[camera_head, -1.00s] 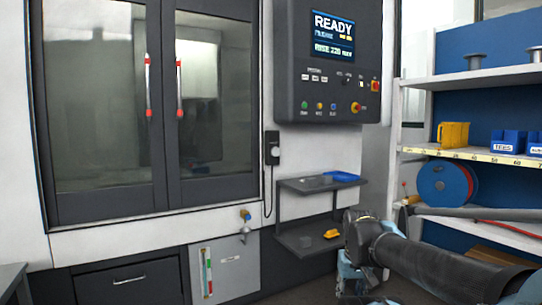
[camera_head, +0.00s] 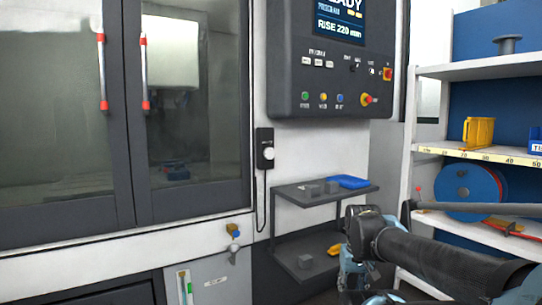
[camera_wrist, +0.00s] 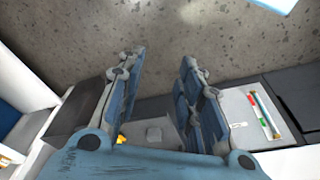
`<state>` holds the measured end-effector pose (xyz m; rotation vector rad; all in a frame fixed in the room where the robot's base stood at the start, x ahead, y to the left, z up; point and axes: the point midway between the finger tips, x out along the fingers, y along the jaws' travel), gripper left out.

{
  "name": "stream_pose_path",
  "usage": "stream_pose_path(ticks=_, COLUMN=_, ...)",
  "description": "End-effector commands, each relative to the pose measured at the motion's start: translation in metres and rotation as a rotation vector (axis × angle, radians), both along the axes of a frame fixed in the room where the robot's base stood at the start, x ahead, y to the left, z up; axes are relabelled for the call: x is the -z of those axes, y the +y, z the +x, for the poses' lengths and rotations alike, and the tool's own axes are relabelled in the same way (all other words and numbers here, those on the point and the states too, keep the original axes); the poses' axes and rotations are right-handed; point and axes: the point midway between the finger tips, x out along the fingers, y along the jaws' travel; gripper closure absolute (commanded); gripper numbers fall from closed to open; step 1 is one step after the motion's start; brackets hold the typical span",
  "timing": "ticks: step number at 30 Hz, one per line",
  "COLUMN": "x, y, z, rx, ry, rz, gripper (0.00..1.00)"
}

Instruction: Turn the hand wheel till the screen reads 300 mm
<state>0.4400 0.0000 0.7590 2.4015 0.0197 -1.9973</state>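The screen (camera_head: 338,18) on the machine's dark control panel reads "RISE 220 mm"; its top is cut off. A small black box (camera_head: 265,139) hangs on the white wall below the panel's left side. The pale round wheel (camera_head: 267,153) on its front looks like the hand wheel. My gripper (camera_wrist: 162,65) is open and empty in the wrist view, its blue-grey fingers apart over the floor. In the head view my arm is at the lower right, well right of and below the wheel. The wheel does not show in the wrist view.
Two dark shelves (camera_head: 300,199) stick out below the wheel, holding grey blocks, a blue tray (camera_head: 347,182) and a yellow piece (camera_head: 334,250). A valve knob (camera_head: 233,254) sits at lower left. A white rack (camera_head: 480,70) stands right. Space before the machine doors (camera_head: 60,130) looks clear.

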Motion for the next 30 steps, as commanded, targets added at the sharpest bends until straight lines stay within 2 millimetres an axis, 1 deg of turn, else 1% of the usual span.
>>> stream_pose_path(ticks=10, x=0.000, y=0.000, z=0.000, rx=0.000, ry=0.000, rz=0.000, gripper=0.67)
stream_pose_path(ticks=11, x=0.000, y=0.000, z=0.000, rx=0.000, ry=0.000, rz=0.000, gripper=0.62)
stream_pose_path(ticks=12, x=0.000, y=0.000, z=0.000, rx=-0.001, ry=-0.001, rz=0.002, gripper=0.53)
stream_pose_path(ticks=13, x=-0.004, y=0.001, z=-0.005, rx=-0.005, ry=-0.012, rz=0.004, gripper=0.46)
stream_pose_path(ticks=14, x=-0.006, y=0.003, z=-0.005, rx=-0.012, ry=-0.019, rz=0.011, gripper=0.39)
stream_pose_path(ticks=15, x=-0.008, y=0.008, z=-0.002, rx=-0.030, ry=-0.029, rz=0.025, gripper=0.32)
stream_pose_path(ticks=16, x=-0.011, y=0.012, z=0.003, rx=-0.047, ry=-0.040, rz=0.038, gripper=0.32)
stream_pose_path(ticks=17, x=-0.015, y=0.016, z=0.009, rx=-0.071, ry=-0.052, rz=0.056, gripper=0.32)
stream_pose_path(ticks=20, x=-0.033, y=0.043, z=0.038, rx=-0.176, ry=-0.128, rz=0.140, gripper=0.32)
stream_pose_path(ticks=23, x=-0.062, y=0.079, z=0.077, rx=-0.304, ry=-0.248, rz=0.244, gripper=0.32)
stream_pose_path(ticks=24, x=-0.076, y=0.093, z=0.094, rx=-0.353, ry=-0.305, rz=0.284, gripper=0.32)
stream_pose_path(ticks=26, x=-0.099, y=0.113, z=0.119, rx=-0.419, ry=-0.394, rz=0.339, gripper=0.32)
stream_pose_path(ticks=27, x=-0.114, y=0.125, z=0.135, rx=-0.457, ry=-0.457, rz=0.371, gripper=0.32)
stream_pose_path(ticks=29, x=-0.139, y=0.142, z=0.160, rx=-0.506, ry=-0.552, rz=0.412, gripper=0.32)
stream_pose_path(ticks=30, x=-0.155, y=0.151, z=0.176, rx=-0.532, ry=-0.618, rz=0.435, gripper=0.32)
